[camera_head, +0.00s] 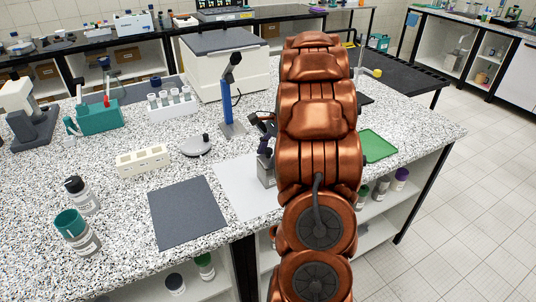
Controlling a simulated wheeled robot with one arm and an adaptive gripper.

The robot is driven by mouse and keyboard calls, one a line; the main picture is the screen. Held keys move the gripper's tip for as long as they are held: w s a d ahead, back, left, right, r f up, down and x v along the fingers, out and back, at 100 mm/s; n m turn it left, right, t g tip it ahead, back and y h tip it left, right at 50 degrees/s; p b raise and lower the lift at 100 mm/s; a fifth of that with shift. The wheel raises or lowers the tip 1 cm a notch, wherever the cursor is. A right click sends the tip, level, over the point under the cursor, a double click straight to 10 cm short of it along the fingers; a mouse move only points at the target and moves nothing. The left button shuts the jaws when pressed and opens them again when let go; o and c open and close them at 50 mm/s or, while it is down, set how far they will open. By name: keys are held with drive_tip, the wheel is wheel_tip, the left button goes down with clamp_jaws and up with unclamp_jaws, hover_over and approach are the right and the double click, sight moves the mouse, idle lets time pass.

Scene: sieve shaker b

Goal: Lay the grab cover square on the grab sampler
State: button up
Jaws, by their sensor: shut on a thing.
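My copper arm reaches forward over the table and hides most of my gripper (262,124). Only dark parts of the gripper show at the arm's left edge. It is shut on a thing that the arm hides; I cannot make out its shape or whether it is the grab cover. A small grey block with a dark top (266,168) shows beside the arm, above or on a pale sheet (240,190). I cannot tell whether it is the grab sampler, or whether my gripper touches it.
A dark mat (187,212), cream holed block (143,161), round grey lidded piece (196,146) and blue stand (231,105) lie left of the arm. Jars (76,232) stand at the front left. A green tray (378,146) lies right. A white box (225,65) stands behind.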

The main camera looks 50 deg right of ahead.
sight(268, 152)
drive_tip(key=shift+f, duration=0.35)
drive_tip(key=shift+s+f, duration=0.1)
drive_tip(key=shift+f, duration=0.05)
drive_tip(key=shift+c, duration=0.9)
drive_tip(key=o, duration=1.1)
drive_tip(key=shift+c, duration=0.2)
drive_tip(key=o, duration=0.4)
drive_tip(key=shift+o, duration=0.2)
drive_tip(key=shift+r, duration=0.2)
drive_tip(key=shift+r+p, duration=1.9)
drive_tip(key=shift+r, duration=1.65)
